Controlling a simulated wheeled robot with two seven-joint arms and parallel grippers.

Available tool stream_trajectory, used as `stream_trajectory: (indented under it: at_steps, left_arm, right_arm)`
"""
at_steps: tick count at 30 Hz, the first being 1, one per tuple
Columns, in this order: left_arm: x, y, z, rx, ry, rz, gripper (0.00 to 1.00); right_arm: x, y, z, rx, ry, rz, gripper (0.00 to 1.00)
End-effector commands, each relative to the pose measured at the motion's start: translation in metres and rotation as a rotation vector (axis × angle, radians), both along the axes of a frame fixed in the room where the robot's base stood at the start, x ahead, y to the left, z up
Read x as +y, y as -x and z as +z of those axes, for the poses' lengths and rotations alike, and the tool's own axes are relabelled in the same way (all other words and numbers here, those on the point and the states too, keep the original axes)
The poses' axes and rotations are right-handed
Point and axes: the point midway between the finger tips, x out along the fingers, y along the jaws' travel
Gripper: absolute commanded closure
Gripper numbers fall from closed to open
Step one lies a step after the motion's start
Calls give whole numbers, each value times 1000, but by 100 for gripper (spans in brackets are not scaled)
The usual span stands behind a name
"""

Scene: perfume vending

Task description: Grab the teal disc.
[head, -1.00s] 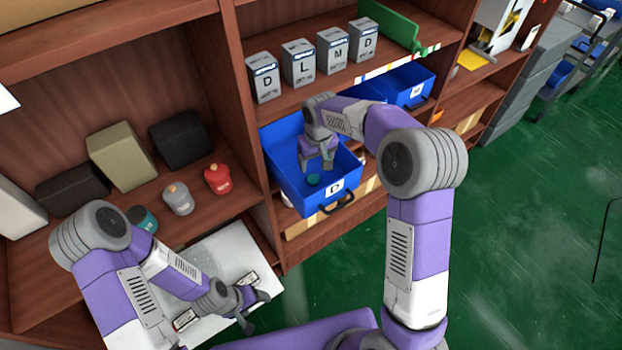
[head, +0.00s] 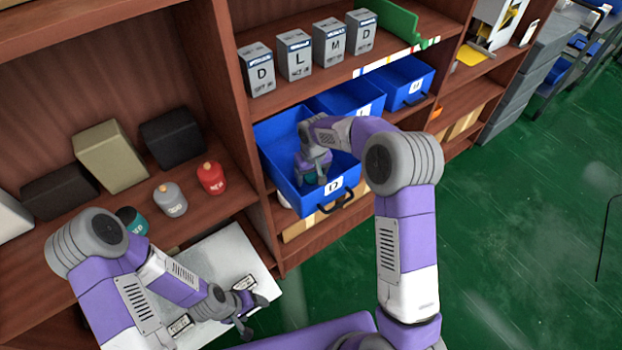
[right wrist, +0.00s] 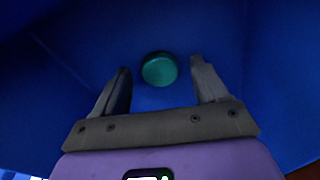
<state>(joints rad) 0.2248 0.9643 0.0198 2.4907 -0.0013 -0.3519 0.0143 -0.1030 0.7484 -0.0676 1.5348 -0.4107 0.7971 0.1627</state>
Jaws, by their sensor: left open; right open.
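The teal disc (right wrist: 159,69) lies on the floor of the blue bin marked D (head: 285,150). In the right wrist view it sits just beyond and between the fingertips of my right gripper (right wrist: 160,80), apart from both fingers. In the head view the disc (head: 309,177) is mostly hidden behind my right gripper (head: 314,175), which reaches down inside the bin with its fingers open. My left gripper (head: 250,317) is open and empty above the white board at the lower left, far from the disc.
More blue bins (head: 408,82) stand to the right of the D bin. Several grey boxes (head: 294,56) stand on the shelf above. Red (head: 211,178) and grey (head: 170,200) bottles stand on the left shelf. The bin walls surround my right gripper closely.

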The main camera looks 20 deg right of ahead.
Motion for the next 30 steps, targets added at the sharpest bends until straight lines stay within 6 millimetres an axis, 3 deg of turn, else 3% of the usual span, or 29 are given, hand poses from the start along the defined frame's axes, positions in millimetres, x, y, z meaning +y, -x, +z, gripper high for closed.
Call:
stream_trajectory:
  at_steps: [3,15,23,30]
  left_arm:
    - [0,0,0,0,0,0,27]
    - [0,0,0,0,0,0,27]
    - [0,0,1,0,0,0,27]
    - [0,0,9,0,0,0,27]
  right_arm:
    - [0,0,1,-1,0,0,28]
    - [0,0,1,-1,0,0,86]
    - [0,0,3,-2,0,0,86]
    - [0,-1,41,-6,-1,-1,86]
